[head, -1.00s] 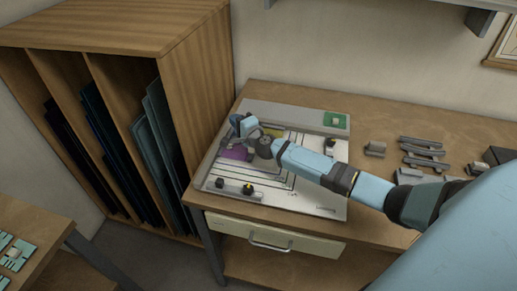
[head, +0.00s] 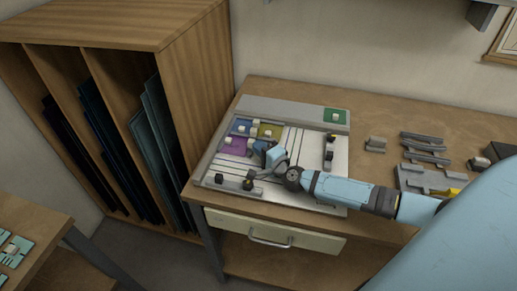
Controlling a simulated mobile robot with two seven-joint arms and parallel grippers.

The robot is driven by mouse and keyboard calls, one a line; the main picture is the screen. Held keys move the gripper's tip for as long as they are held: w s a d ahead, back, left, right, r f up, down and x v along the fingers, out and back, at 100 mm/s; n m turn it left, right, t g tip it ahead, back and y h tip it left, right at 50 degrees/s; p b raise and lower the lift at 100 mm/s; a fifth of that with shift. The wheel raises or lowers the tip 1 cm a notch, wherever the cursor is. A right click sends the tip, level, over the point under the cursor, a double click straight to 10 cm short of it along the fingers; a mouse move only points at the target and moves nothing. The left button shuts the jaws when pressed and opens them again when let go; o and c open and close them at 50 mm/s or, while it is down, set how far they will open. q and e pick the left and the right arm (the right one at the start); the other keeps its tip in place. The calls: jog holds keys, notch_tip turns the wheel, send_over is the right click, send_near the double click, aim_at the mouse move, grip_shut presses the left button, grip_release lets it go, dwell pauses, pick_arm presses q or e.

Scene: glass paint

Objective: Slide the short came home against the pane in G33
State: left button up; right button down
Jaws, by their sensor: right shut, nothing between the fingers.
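The work board (head: 225,197) lies on the bench and holds several coloured panes. A purple pane (head: 231,146), a blue pane (head: 240,127) and an olive pane (head: 270,131) show at its left and back, with small pale blocks on them. My right gripper (head: 259,173) is low over the front left of the board, shut and empty, close to a dark block (head: 248,184). I cannot pick out the short came or read which pane is G33; the gripper and wrist hide part of that area. My left gripper is out of view.
A green pane with a pale block (head: 337,116) sits at the board's back right corner. A black and yellow block (head: 329,154) stands at the board's right side. Several grey metal pieces (head: 424,148) lie on the bench to the right. A wooden rack (head: 205,75) stands close on the left.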

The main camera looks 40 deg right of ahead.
jog(key=shift+w, duration=0.25)
jog(key=shift+w+r+p, duration=0.2)
jog(key=shift+w+p, duration=0.15)
jog(key=shift+w, duration=0.15)
jog(key=shift+w+a+f, duration=0.1)
jog(key=shift+w+f, duration=0.05)
jog(key=shift+w, duration=0.2)
jog(key=shift+s, duration=0.1)
